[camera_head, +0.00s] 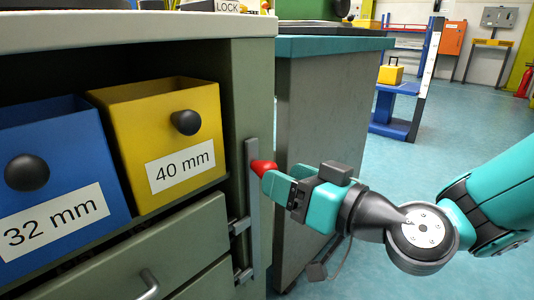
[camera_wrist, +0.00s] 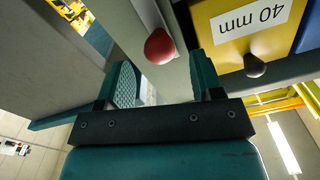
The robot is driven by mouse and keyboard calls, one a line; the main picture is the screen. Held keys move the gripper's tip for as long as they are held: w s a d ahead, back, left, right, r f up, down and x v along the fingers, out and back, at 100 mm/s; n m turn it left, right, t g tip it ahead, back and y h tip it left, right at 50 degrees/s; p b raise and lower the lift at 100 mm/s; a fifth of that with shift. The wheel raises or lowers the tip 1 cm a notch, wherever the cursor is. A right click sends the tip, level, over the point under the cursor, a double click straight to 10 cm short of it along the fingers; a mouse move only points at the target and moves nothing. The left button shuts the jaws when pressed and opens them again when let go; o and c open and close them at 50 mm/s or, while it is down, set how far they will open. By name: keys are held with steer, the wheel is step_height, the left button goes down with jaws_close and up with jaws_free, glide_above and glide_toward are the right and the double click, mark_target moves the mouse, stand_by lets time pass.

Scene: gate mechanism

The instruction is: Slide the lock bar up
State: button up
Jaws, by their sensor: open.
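The lock bar (camera_head: 251,215) is a grey vertical strip on the cabinet's right front edge, running through small brackets, with a red knob (camera_head: 264,167) near its upper part. My gripper (camera_head: 271,181) comes from the right, its fingertips close to the knob. In the wrist view, which is turned upside down, the red knob (camera_wrist: 160,46) lies just beyond the fingertips, in line with the gap between the two teal fingers of my open gripper (camera_wrist: 165,78). Contact cannot be told. In the head view a finger hides part of the knob and bar.
A yellow "40 mm" bin (camera_head: 165,130) and a blue "32 mm" bin (camera_head: 55,190) with black knobs sit left of the bar. A drawer (camera_head: 130,262) is below them. A second cabinet (camera_head: 325,120) stands close behind my gripper. Floor at right is open.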

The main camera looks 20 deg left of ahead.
steer(key=shift+p+x, duration=0.4)
steer(key=shift+x, duration=1.95)
